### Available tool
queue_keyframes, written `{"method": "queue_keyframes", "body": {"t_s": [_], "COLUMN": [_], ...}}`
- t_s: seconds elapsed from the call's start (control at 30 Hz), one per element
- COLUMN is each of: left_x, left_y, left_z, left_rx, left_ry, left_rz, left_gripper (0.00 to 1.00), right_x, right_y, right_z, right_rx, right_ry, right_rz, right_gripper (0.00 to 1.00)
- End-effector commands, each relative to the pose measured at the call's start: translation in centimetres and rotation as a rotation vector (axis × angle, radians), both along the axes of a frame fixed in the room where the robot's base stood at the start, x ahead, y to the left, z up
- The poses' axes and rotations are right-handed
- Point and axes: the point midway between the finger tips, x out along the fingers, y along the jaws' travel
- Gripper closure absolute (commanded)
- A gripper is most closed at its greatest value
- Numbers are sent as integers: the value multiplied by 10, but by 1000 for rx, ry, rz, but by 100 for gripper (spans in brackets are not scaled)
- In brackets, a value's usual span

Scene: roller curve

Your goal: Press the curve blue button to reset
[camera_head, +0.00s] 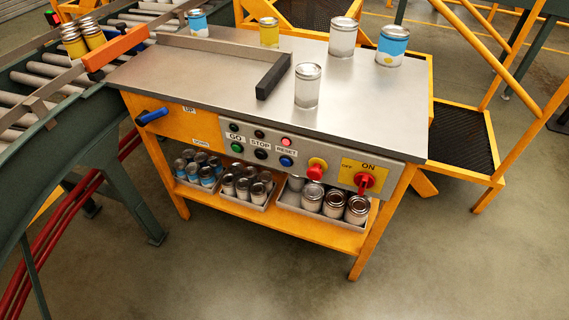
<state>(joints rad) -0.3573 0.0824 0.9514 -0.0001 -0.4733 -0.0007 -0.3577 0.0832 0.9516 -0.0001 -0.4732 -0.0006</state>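The blue button (286,161) sits on the grey control panel (325,167) on the front of the workbench, below the RESET label (286,150). A pink-red light (286,141) above that label looks lit. To its left are a black button (261,154) under STOP and a green button (237,148) under GO. To its right are a red knob on a yellow base (316,170) and a red rotary switch (364,182) by the ON/OFF plate. Neither of my grippers shows in the head view, and nothing covers the blue button.
Cans, including a silver one (308,88), stand on the metal tabletop (220,70). A roller conveyor (45,90) is at left; a blue-handled lever (152,117) sticks out from the bench front. Trays of cans (245,203) fill the lower shelf. The floor in front is clear.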

Motion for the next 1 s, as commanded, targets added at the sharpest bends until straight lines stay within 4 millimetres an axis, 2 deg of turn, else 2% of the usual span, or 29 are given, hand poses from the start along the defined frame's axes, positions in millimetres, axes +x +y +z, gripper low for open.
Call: {"method": "queue_keyframes", "body": {"t_s": [0.03,0.07,0.1,1.0], "left_x": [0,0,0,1], "left_y": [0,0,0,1], "left_z": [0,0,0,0], "left_rx": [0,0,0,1], "left_ry": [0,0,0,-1], "left_rz": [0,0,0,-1], "left_gripper": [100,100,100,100], "right_x": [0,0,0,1], "right_y": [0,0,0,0], "right_z": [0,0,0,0], "right_rx": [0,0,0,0], "right_ry": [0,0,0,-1], "right_rz": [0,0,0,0], "right_gripper": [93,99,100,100]}}
